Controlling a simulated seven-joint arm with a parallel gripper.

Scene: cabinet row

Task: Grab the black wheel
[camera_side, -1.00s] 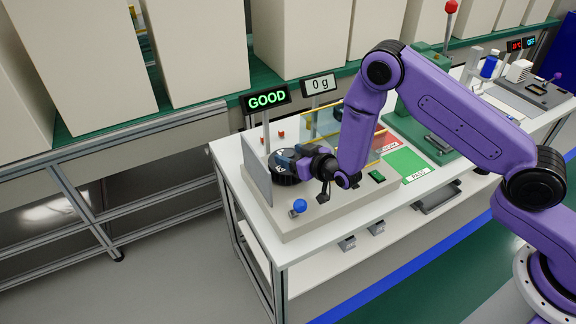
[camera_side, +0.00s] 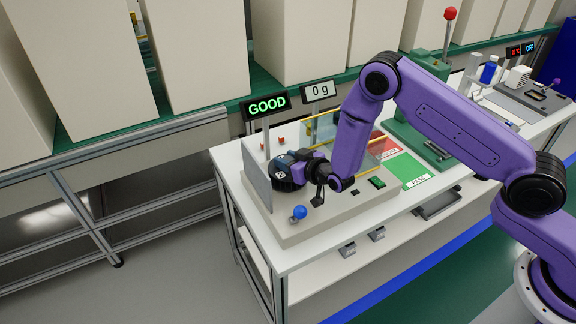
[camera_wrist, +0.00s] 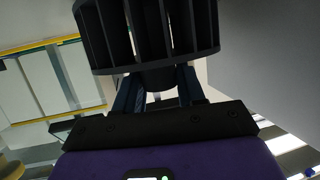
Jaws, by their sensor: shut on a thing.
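The black wheel (camera_wrist: 150,38) is large at the top of the wrist view, its ribbed rim facing me. Its darker hub sits between the two fingers of my gripper (camera_wrist: 158,88). My gripper is shut on the wheel. In the side view my gripper (camera_side: 290,165) is at the left end of the grey bench fixture, and the wheel (camera_side: 284,184) shows as a dark shape beside an upright grey plate. The arm partly hides it there, and I cannot tell whether it touches the fixture.
The upright grey plate (camera_side: 256,176) stands close to the left of the wheel. A blue ball knob (camera_side: 300,212) is in front of it. A green GOOD sign (camera_side: 266,105) and a 0 g display (camera_side: 320,91) stand behind. Yellow rails (camera_side: 358,146) lie to the right.

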